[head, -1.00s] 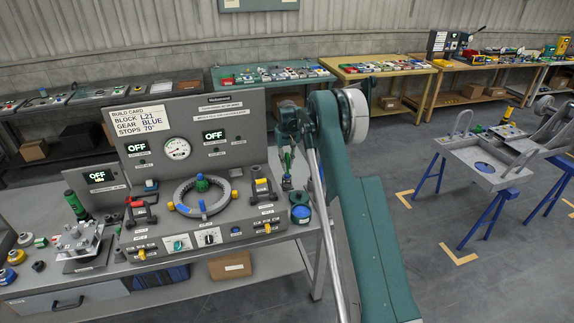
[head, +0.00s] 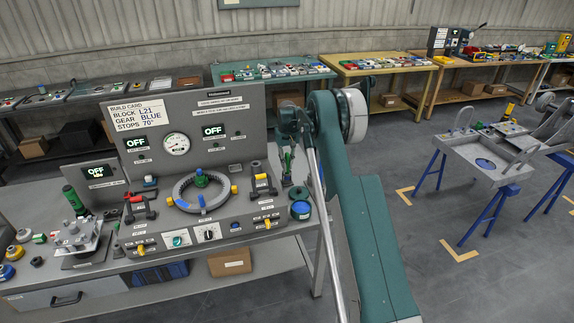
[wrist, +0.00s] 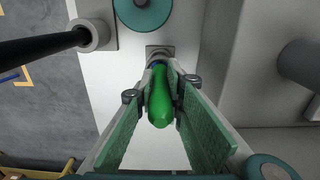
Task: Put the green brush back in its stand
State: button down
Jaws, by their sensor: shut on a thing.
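The green brush (wrist: 160,105) is between the two green-padded fingers of my gripper (wrist: 160,97) in the wrist view. My gripper is shut on its handle. The handle's rounded end faces the camera, and its far end points at a small grey square block (wrist: 160,52), which looks like the stand. I cannot tell whether the brush's lower end is in the block or above it. In the head view the brush (head: 287,159) shows as a green strip, roughly upright, under my wrist at the bench's right end. The stand is hard to make out there.
A teal round pot with a blue top (head: 301,209) stands near the bench's right edge; its teal disc (wrist: 143,10) is close to the block. A console with a ring fixture (head: 202,193) lies to the left. A grey cylinder (wrist: 300,65) is at right in the wrist view.

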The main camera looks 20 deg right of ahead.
jog(key=shift+f, duration=0.4)
jog(key=c, duration=2.3)
grip_release()
jog(key=shift+r, duration=0.2)
notch_tip(320, 180, up, 12)
jog(key=shift+f, duration=0.15)
